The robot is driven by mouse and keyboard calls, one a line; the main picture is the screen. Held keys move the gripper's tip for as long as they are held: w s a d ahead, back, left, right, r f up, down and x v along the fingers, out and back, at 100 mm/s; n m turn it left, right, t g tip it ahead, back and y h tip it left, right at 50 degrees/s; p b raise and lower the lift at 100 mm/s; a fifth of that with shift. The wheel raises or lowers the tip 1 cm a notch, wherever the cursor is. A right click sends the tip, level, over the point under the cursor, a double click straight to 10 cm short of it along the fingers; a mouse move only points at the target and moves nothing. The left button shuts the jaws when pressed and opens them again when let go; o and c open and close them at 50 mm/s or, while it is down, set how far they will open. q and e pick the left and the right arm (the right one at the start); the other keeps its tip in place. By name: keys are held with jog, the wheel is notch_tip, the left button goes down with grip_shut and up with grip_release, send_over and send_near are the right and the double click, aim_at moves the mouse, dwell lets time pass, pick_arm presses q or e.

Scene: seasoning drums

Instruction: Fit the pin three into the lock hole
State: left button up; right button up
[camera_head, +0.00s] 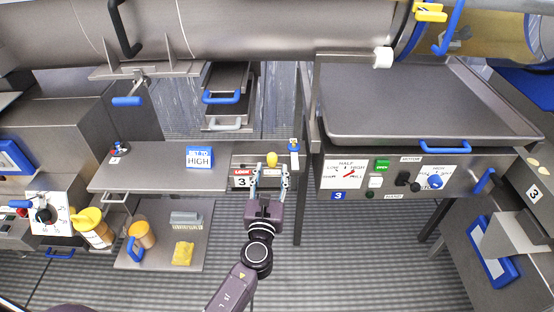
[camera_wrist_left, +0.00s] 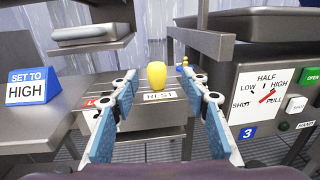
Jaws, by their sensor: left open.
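The yellow knob of a pin (camera_head: 272,158) stands upright on a narrow grey ledge. In the left wrist view the yellow knob (camera_wrist_left: 157,76) is above a plate marked REST (camera_wrist_left: 160,97). My left gripper (camera_head: 271,174) is open in front of the ledge. In the left wrist view its two blue-padded fingers (camera_wrist_left: 163,88) spread to either side of the knob, and nothing is held. A red and white LOCK 3 label (camera_head: 242,178) is on the ledge's left part. The lock hole cannot be made out; a finger covers much of the label in the wrist view. My right gripper is not in view.
A SET TO HIGH sign (camera_head: 199,157) stands on the shelf (camera_head: 150,178) left of the ledge. A control panel (camera_head: 395,177) is close on the right. A small blue and yellow fitting (camera_head: 294,146) stands at the ledge's right end. A tray with a blue handle (camera_head: 222,98) hangs behind.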

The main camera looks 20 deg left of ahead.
aim_at(271, 161)
pick_arm(q)
jog(key=shift+w+a+f, duration=0.1)
jog(key=shift+w+a, duration=0.1)
jog(key=shift+w, duration=0.9)
jog(key=shift+w+a+f, duration=0.1)
jog(key=shift+w+a, duration=0.1)
jog(key=shift+w, duration=0.55)
jog(key=shift+w+a+f, duration=0.1)
jog(key=shift+w+a, duration=0.15)
jog(key=shift+w, duration=0.5)
jog(key=shift+w+a, duration=0.2)
jog(key=shift+w, duration=0.55)
jog(key=shift+r, duration=0.1)
grip_shut()
